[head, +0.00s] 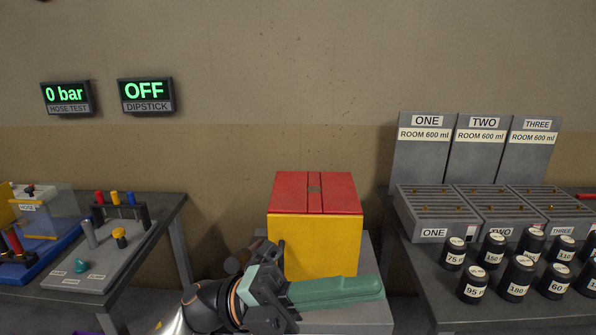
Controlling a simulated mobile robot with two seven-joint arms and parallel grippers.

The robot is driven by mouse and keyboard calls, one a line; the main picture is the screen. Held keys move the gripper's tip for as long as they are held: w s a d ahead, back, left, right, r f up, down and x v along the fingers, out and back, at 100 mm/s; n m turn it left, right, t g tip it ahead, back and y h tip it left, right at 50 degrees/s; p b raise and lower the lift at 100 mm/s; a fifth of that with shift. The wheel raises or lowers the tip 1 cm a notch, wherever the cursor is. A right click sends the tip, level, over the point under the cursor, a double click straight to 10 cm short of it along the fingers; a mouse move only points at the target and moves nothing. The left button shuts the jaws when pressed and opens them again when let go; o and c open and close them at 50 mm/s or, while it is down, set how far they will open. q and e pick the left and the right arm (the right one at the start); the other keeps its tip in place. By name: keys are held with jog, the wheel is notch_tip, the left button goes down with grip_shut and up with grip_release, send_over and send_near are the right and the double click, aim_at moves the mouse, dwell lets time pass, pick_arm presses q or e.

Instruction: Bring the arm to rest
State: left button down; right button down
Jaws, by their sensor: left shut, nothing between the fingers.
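My left arm comes in at the bottom middle. Its gripper (374,287) points to the right, with its long green fingers shut together and nothing between them. It is in front of the yellow box with a red lid (314,245) and covers the box's lower front edge in the picture. Whether the fingers touch the box or the grey stand (350,318) under it, I cannot tell. My right gripper is not in view.
A left table (170,215) holds a blue tray (48,257) and a grey board (100,262) with coloured-top pegs. A right table (425,275) holds grey racks (432,205) and several black labelled weights (473,285). Wall displays read "0 bar" (67,96) and "OFF" (146,93).

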pick_arm(q)
jog(key=w+a+f+n+t, duration=0.2)
jog(key=w+f+n+t, duration=0.15)
jog(key=n+t, duration=0.55)
jog(key=w+a+f+n+t, duration=0.3)
jog(key=w+n+t, duration=0.2)
jog(key=n+t, duration=0.35)
jog(key=w+a+f+n+t+y, duration=0.2)
jog(key=a+f+n+t+y, duration=0.15)
jog(key=f+n+y, duration=0.3)
jog(key=w+a+f+n+t+y, duration=0.25)
jog(key=f+n+t+y, duration=0.25)
jog(key=f+n, duration=0.25)
jog(key=s+a+f+n+g+y, duration=0.3)
jog(key=s+f, duration=0.6)
jog(key=f, duration=0.5)
jog(key=s+a+f+n+g+y, duration=0.4)
jog(key=s+a+f, duration=0.4)
jog(key=f, duration=0.6)
jog(key=s+g+y, duration=0.1)
jog(key=s+g, duration=0.1)
jog(key=shift+a+f+g, duration=0.2)
jog(key=shift+f+g, duration=0.1)
